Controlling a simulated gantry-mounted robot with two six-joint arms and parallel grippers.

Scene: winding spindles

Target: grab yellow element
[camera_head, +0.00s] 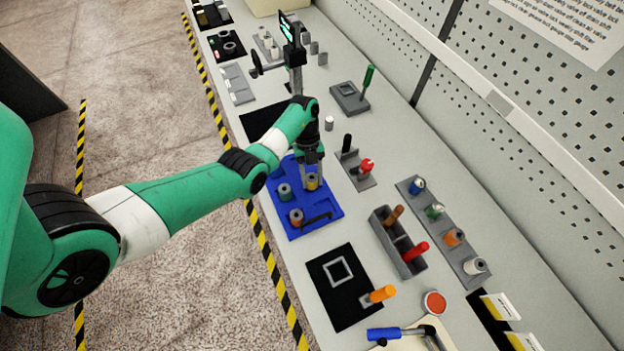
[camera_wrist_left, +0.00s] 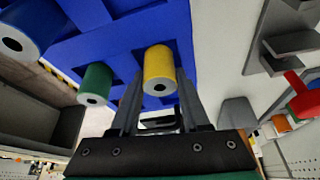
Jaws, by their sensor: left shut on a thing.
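The yellow element (camera_head: 311,182) is a small spool-like cylinder at the blue tray (camera_head: 323,221). In the left wrist view the yellow element (camera_wrist_left: 159,66) sits between the two fingers of my left gripper (camera_wrist_left: 158,100), against the blue surface. My left gripper (camera_head: 311,170) reaches down over the tray and is shut on the yellow element. Whether the element is lifted off the tray is hard to tell. My right gripper is not in view.
A grey holder with red and black pieces (camera_head: 357,172) stands to the right. A grey rack of coloured spools (camera_head: 444,226) and a black mat (camera_head: 345,305) lie nearer.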

